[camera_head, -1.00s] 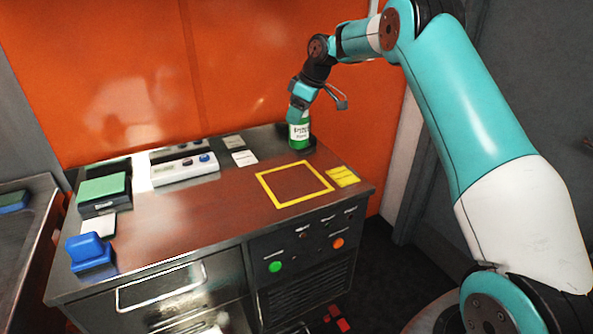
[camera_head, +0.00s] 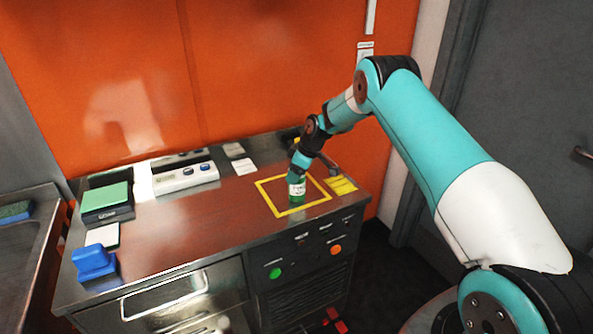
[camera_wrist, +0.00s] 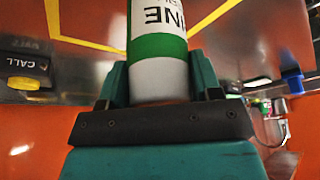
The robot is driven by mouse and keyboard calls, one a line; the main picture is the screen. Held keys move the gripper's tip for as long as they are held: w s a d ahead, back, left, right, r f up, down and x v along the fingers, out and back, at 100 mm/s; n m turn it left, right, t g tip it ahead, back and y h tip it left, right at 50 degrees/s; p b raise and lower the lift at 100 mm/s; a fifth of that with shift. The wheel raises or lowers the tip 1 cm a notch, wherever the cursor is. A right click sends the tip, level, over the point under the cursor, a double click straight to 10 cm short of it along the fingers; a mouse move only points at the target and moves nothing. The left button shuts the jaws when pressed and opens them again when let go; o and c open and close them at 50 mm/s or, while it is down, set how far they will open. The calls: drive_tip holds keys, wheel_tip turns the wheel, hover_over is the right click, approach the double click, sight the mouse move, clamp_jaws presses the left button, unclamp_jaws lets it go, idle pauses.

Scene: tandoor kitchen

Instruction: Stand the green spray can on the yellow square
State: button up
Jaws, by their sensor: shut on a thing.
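The green spray can (camera_head: 297,189), with a white label, is upright in my gripper (camera_head: 298,174) in the head view. The yellow square (camera_head: 265,197) is an outline on the brown counter top, and the can's lower end appears inside it. I cannot tell whether the can touches the counter. In the wrist view my gripper (camera_wrist: 160,85) is shut on the can (camera_wrist: 160,47), one finger on each side. Part of the yellow outline (camera_wrist: 215,17) shows beyond it. The gripper hides the can's upper part in the head view.
A yellow striped patch (camera_head: 342,185) lies right of the square. A dark box with a yellow button (camera_wrist: 22,83) is behind the arm. A white device (camera_head: 185,177), a green-topped box (camera_head: 106,197) and a blue object (camera_head: 93,262) stand left. The counter's middle is clear.

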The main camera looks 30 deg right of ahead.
drive_tip(key=o, duration=1.1)
drive_tip(key=shift+f, duration=0.1)
drive_tip(key=shift+c, duration=0.2)
drive_tip(key=shift+d+r, duration=0.1)
drive_tip(key=shift+r, duration=0.3)
drive_tip(key=b+v, duration=0.3)
drive_tip(key=v, duration=0.8)
drive_tip(key=s+a+r+g, duration=0.1)
drive_tip(key=s+a+r, duration=0.9)
drive_tip(key=s+a, duration=0.75)
drive_tip(key=s, duration=0.6)
drive_tip(key=s+a+r+m+g, duration=0.1)
drive_tip(key=s+a, duration=0.2)
drive_tip(key=s, duration=0.6)
drive_tip(key=s+a+m+g+y, duration=0.1)
drive_tip(key=s+a, duration=0.2)
drive_tip(key=s, duration=0.6)
drive_tip(key=shift+s+a+r, duration=0.15)
drive_tip(key=shift+a+r, duration=0.15)
drive_tip(key=shift+r, duration=0.1)
